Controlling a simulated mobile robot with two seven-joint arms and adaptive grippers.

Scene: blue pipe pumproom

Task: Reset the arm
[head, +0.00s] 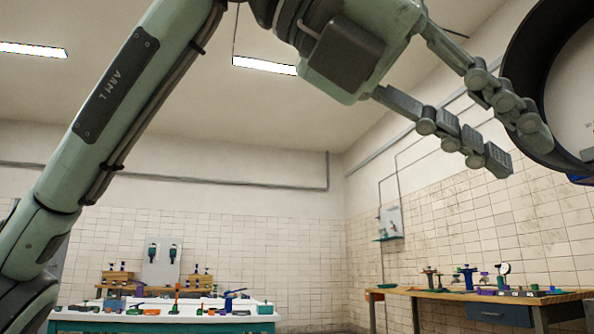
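My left arm (120,110), labelled "ARM L", rises from the lower left and bends across the top of the head view. My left gripper (518,152) hangs high at the upper right, pointing right and down. Its two jointed grey fingers stand apart, with an empty gap between them. It touches nothing that I can see. My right gripper is out of view.
A long table (65,326) at the lower left bears several coloured parts and tools. A wooden bench (400,292) with a blue drawer, bearing fittings, stands at the lower right. A large dark ring (524,62) fills the upper right edge, near the gripper; its nature is unclear.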

